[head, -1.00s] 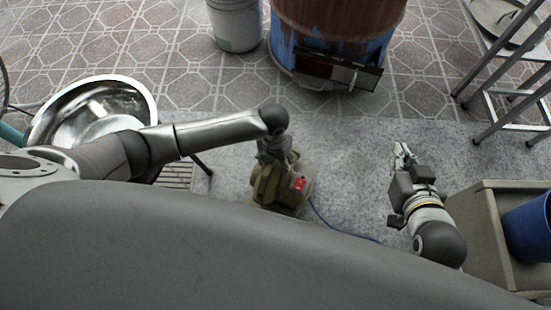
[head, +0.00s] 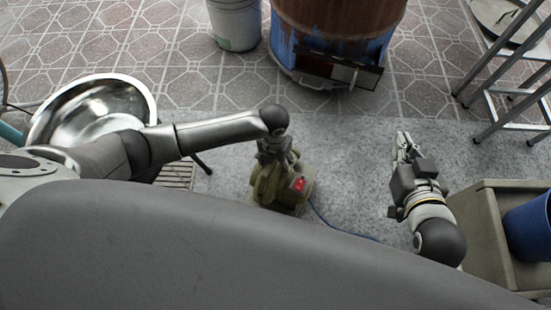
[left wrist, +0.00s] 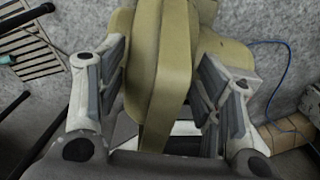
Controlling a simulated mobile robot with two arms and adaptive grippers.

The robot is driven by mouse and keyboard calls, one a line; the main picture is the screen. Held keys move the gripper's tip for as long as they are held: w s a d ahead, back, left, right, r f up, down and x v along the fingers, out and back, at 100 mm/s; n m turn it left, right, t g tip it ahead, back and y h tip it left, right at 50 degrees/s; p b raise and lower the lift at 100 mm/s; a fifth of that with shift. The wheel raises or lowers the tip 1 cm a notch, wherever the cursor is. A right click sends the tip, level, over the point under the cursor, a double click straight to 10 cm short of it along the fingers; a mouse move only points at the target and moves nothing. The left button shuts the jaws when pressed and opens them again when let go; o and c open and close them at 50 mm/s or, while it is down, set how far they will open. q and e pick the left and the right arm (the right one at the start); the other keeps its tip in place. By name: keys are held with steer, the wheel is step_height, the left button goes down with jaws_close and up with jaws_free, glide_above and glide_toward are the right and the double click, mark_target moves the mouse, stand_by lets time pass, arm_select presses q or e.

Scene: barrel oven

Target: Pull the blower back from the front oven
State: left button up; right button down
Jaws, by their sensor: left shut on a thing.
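The olive-green blower (head: 267,188), with a red switch on its side, stands on the grey floor strip, well apart from the front oven. My left gripper (head: 273,158) is over the top of the blower. In the left wrist view, its fingers (left wrist: 160,72) are on both sides of the blower's raised middle band (left wrist: 175,45), shut on it.
A blue cable (head: 340,228) runs from the blower to the right. A steel basin (head: 92,110) stands left, a white bucket (head: 235,24) near the oven. A metal rack (head: 497,82) and a beige bin (head: 488,225) are on the right. Floor between blower and oven is clear.

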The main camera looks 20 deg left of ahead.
arm_select(q)
steer(key=shift+w+d+r, duration=0.2)
steer(key=shift+w+r, duration=0.05)
arm_select(e)
steer(key=shift+w+a+r, duration=0.1)
steer(key=shift+r, duration=0.2)
arm_select(q)
steer(key=o, duration=1.5)
steer(key=shift+s, duration=0.1)
steer(key=shift+a+f, duration=0.1)
steer(key=shift+f, duration=0.05)
arm_select(e)
steer(key=shift+f, duration=0.1)
arm_select(q)
steer(key=shift+s, duration=0.1)
steer(key=shift+s+a+f, duration=0.25)
steer(key=shift+f, duration=0.15)
steer(key=r, duration=1.2)
steer(key=shift+w+r, duration=0.25)
steer(key=shift+r, duration=0.15)
